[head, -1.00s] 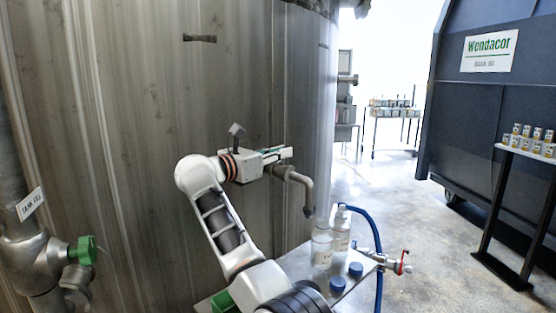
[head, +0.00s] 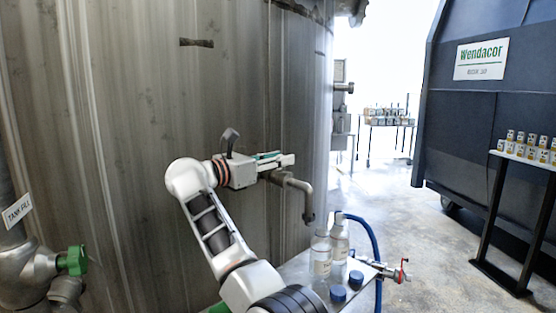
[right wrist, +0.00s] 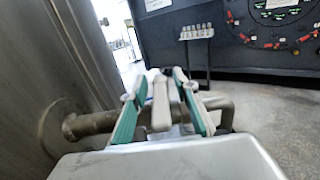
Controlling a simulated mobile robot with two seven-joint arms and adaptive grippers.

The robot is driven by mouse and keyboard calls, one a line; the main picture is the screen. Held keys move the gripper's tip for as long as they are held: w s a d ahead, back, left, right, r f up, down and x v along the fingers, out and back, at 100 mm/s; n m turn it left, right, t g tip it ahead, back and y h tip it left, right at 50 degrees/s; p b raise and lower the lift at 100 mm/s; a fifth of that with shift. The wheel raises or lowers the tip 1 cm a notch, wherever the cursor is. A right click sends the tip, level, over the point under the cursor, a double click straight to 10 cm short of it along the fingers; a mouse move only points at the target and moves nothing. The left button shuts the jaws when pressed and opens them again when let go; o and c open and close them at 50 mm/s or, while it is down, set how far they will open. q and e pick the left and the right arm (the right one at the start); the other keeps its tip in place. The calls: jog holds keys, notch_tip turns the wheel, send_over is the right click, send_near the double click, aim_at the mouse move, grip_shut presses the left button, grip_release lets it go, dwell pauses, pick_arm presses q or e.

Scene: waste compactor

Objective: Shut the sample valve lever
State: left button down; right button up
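A bent sample pipe (head: 307,197) comes out of the large steel tank (head: 130,120), its spout pointing down. My right gripper (head: 288,160) is at the tank side, just above the start of this pipe. In the right wrist view its two green-padded fingers (right wrist: 160,88) stand apart. A pale grey lever (right wrist: 160,105) shows between them, with the pipe (right wrist: 90,124) crossing behind. I cannot tell whether the fingers touch the lever. In the head view the lever is hidden or not distinct. My left gripper is not in view.
Below the spout, a small shelf holds clear bottles (head: 320,254) and blue caps (head: 338,293). A blue hose (head: 374,240) and a red-handled valve (head: 403,270) are beside it. A green-handled valve (head: 73,260) is at far left. The floor at right is clear up to the sample table (head: 525,158).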

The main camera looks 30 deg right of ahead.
jog(key=shift+r, duration=0.15)
notch_tip(320, 180, up, 10)
jog(key=shift+f, duration=0.1)
dwell(0.5)
dwell(0.3)
